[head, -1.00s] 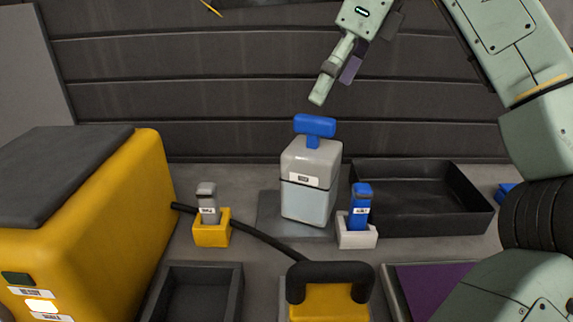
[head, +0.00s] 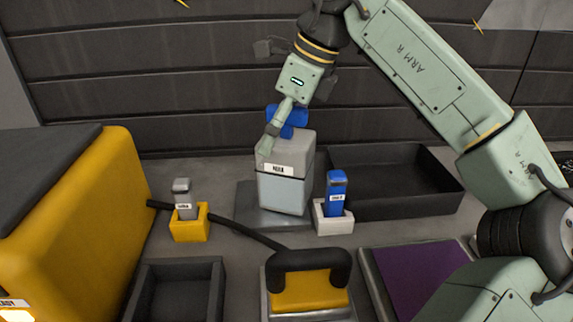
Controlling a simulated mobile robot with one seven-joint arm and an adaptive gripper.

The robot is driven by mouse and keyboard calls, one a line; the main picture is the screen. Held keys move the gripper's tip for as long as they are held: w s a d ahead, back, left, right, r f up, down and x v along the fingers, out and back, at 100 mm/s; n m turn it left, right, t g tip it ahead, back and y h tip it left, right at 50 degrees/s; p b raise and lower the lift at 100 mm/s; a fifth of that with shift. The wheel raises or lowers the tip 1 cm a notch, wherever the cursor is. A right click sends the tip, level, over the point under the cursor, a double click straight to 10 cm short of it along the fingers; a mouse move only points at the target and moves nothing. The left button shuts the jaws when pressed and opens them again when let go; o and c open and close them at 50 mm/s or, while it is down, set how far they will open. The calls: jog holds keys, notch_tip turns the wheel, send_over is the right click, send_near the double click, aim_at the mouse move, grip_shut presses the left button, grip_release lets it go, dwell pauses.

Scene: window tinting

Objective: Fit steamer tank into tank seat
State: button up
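The steamer tank appears to be the grey box-shaped tank (head: 286,180) with a paler lower half, a small white label and a blue T-shaped handle (head: 294,120) on top. It stands upright on a flat grey plate (head: 246,210). My gripper (head: 275,132) points down at the handle, with one pale green finger in front of its left part. The other fingertip is hidden, so I cannot tell whether the fingers are closed on the handle. No part is clearly recognisable as the tank seat.
A large yellow machine (head: 75,215) stands at left, with a black hose (head: 245,233). Bottles sit in yellow (head: 189,230) and white (head: 333,224) holders beside the tank. A black tray (head: 400,205) is at right; a dark bin (head: 172,300), a black-handled yellow tool (head: 308,288) and a purple pad (head: 418,278) are in front.

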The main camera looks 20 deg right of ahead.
jog(key=shift+c, duration=0.6)
jog(key=c, duration=1.8)
jog(key=shift+c, duration=0.6)
jog(key=shift+r, duration=0.1)
